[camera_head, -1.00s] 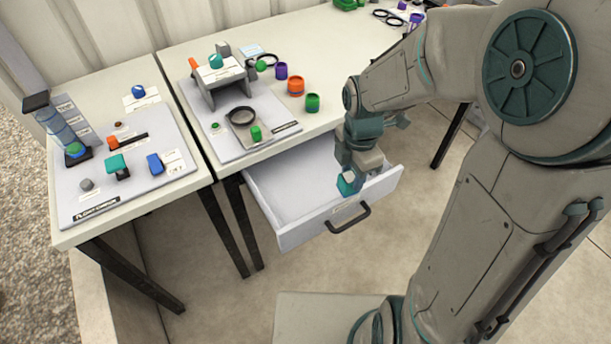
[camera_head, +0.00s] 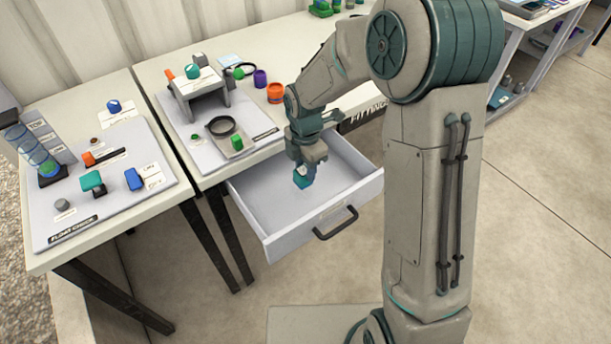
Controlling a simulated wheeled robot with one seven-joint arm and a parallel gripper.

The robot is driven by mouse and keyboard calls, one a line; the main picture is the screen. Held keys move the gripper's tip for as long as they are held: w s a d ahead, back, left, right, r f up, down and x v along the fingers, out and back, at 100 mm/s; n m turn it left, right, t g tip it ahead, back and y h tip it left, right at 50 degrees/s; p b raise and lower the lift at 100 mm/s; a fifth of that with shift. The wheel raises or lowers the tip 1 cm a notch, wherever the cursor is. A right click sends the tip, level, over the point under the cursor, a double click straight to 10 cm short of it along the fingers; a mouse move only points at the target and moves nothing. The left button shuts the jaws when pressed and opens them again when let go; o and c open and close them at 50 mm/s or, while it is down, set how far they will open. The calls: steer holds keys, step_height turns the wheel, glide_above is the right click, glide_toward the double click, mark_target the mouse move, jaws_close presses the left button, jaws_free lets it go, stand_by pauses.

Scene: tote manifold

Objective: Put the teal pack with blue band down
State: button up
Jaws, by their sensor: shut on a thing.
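The teal pack with blue band (camera_head: 303,178) shows as a small teal and blue block at the end of my arm. My gripper (camera_head: 304,169) points down and is shut on the pack. Gripper and pack are over the inside of the open white drawer (camera_head: 340,214). I cannot tell whether the pack touches the drawer floor. My gripper hides part of the pack.
The drawer pulls out from under the middle table, with a dark handle (camera_head: 336,223) at its front. Its visible floor looks empty. An orange cup (camera_head: 275,92) and a purple cup (camera_head: 260,78) stand on the tabletop above. A board with several parts lies on the left table.

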mark_target(305, 169)
steer(key=shift+f, duration=2)
steer(key=shift+f+b, duration=0.1)
steer(key=shift+b, duration=0.25)
steer(key=o, duration=1)
